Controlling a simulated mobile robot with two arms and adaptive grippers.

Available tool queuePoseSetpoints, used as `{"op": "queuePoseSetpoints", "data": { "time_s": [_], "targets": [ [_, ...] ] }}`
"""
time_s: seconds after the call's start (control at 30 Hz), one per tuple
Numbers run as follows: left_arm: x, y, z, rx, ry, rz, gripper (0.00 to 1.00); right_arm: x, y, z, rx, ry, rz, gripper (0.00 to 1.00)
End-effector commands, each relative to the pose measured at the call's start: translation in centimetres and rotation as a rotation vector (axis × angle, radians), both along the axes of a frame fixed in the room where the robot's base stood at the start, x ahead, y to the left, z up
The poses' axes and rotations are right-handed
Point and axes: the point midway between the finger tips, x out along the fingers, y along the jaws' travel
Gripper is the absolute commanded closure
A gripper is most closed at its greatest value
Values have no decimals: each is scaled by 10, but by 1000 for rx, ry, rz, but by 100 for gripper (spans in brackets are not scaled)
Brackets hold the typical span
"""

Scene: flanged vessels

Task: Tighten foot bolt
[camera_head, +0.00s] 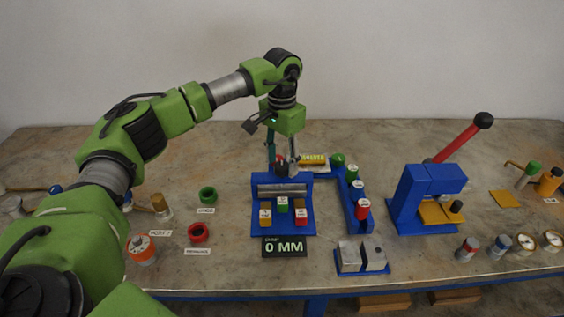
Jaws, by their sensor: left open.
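My left gripper (282,163) is open and points down over the back of a blue fixture (258,220). A dark knob-like part (281,170) shows between or just behind its fingers; I cannot tell whether they touch it. A grey horizontal cylinder (282,190) lies across the fixture. In front of it stand several small labelled blocks, including a green-topped one (282,205) and a red-topped one (301,217). A display reading 0 MM (284,247) is at the fixture's front. I cannot make out which part is the foot bolt. My right gripper is not in view.
A blue rack (358,205) with coloured-top pieces stands right of the fixture. A blue press with a red lever (455,145) is farther right. Grey blocks (361,256) sit in front. Green (208,194) and red (198,232) rings lie left. The table's back left is clear.

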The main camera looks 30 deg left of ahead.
Motion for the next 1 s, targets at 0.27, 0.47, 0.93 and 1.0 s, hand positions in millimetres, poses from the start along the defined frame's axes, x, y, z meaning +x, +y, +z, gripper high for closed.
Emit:
{"op": "queuePoseSetpoints", "data": {
  "time_s": [0.27,0.47,0.93,1.0],
  "targets": [
    [1,-1,56,-1,-5,0,53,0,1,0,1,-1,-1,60],
    [1,-1,93,-1,-4,-1,53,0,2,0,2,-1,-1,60],
    [0,0,113,0,0,-1,53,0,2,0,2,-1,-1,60],
    [0,0,113,0,0,-1,53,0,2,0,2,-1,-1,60]
  ]
}}
